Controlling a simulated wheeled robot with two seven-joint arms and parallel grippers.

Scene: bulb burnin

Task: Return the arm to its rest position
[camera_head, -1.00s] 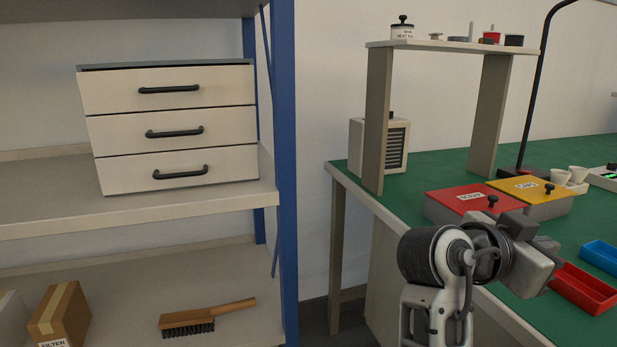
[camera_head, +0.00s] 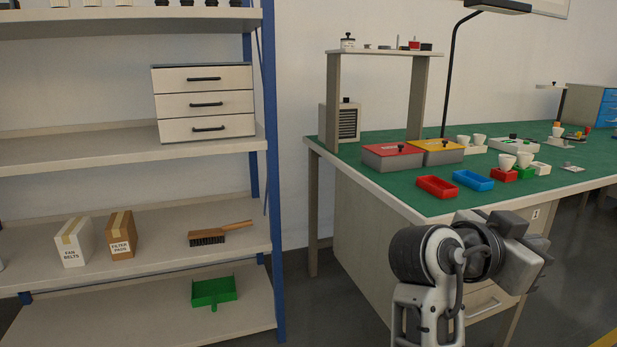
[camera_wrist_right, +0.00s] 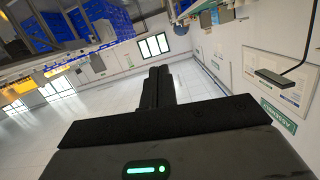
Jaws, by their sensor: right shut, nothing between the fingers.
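My right arm (camera_head: 428,300) is raised at the lower right of the head view, in front of the green-topped workbench. Its gripper (camera_head: 543,250) points away to the right, partly hidden behind the wrist. In the right wrist view the two dark fingers (camera_wrist_right: 158,86) are pressed together with nothing between them. The gripper looks clear of the bench and touches nothing that I can see. My left gripper is in neither view.
The green bench top (camera_head: 400,193) holds a red bin (camera_head: 437,188), a blue bin (camera_head: 473,181), lidded boxes and several white bulbs. A shelf rack with a blue post (camera_head: 272,200) stands left. Grey floor (camera_head: 300,300) shows between rack and bench.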

